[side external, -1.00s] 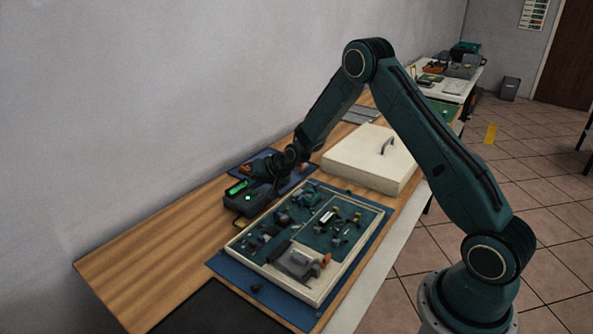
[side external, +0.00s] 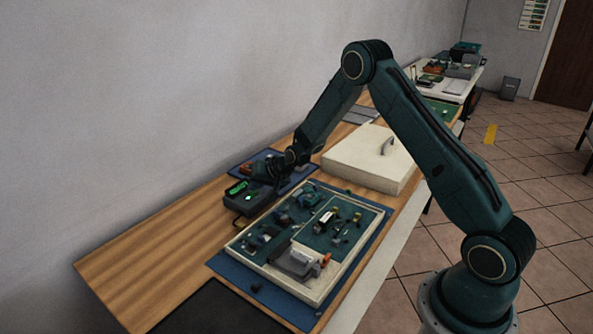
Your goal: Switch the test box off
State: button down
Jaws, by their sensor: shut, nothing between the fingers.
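The test box (side external: 242,205) is a dark box on the wooden bench, near the wall and left of the parts board. It has a green display on its top and a small light spot beside it. My gripper (side external: 272,186) is shut and empty, low at the right end of the box. The fingertips are dark and small against the box, so I cannot tell whether they touch it. The switch cannot be made out.
A framed board (side external: 318,292) with several parts lies on a blue mat (side external: 232,273) in front of the box. A pale lidded case (side external: 362,153) stands to the right. A dark mat (side external: 215,312) lies at the near end. The bench's left part is clear.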

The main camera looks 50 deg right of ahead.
jog(key=shift+f, duration=0.2)
jog(key=shift+r, duration=0.15)
dwell(0.3)
jog(key=shift+r, duration=0.3)
dwell(0.3)
notch_tip(320, 180, up, 6)
dwell(0.8)
